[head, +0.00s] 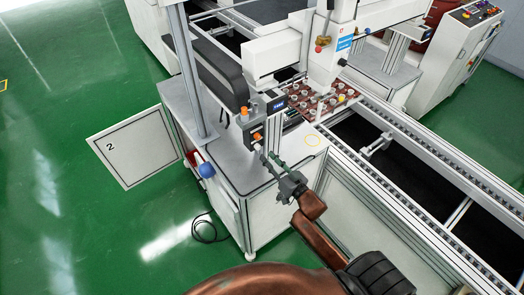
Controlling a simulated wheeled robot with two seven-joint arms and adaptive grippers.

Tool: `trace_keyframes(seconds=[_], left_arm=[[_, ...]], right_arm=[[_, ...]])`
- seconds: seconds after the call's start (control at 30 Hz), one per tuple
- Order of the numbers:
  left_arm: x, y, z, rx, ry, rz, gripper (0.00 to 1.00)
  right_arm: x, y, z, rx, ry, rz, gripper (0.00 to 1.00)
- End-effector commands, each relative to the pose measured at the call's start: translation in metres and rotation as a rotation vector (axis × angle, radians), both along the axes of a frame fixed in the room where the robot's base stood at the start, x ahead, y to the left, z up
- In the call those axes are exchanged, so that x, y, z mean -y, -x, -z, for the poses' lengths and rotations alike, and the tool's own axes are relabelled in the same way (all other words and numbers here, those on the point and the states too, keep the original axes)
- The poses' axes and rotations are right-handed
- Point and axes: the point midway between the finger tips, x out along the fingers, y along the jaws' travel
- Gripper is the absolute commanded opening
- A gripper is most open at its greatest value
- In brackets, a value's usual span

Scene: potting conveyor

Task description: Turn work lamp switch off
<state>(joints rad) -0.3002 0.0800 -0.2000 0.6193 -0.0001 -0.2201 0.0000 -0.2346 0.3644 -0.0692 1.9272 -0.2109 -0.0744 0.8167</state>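A small dark control box (272,128) with orange parts stands at the front of the grey worktop, below the machine head. An orange knob (257,136) shows on its near side; I cannot tell which part is the lamp switch or its position. My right gripper (265,157) reaches up from the lower right, with its fingertips close in front of the box, near the orange knob. Whether it touches is too small to tell. Its finger opening is too small to read. My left gripper is not in view.
The grey worktop (231,165) has free room beside the box. An open cabinet door (134,146) marked 2 sticks out left. A tray of parts (322,101) and conveyor rails (440,165) lie to the right.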

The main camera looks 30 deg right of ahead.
Motion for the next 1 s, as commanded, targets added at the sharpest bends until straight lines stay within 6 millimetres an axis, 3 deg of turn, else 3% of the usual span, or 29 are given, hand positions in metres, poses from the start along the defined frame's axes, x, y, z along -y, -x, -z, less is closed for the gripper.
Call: trace_keyframes(seconds=[0.2,0.4,0.7,1.0], left_arm=[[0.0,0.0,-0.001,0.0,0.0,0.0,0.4],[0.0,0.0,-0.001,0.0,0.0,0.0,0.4],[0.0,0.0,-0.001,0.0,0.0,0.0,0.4],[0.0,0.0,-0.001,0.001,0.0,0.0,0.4]], right_arm=[[-0.003,-0.035,-0.001,0.001,0.001,0.0,0.26],[-0.005,-0.052,0.0,-0.001,0.001,0.001,0.26],[-0.005,-0.055,0.0,-0.002,0.001,0.0,0.26],[-0.004,-0.054,0.0,-0.001,0.001,0.002,0.06]])
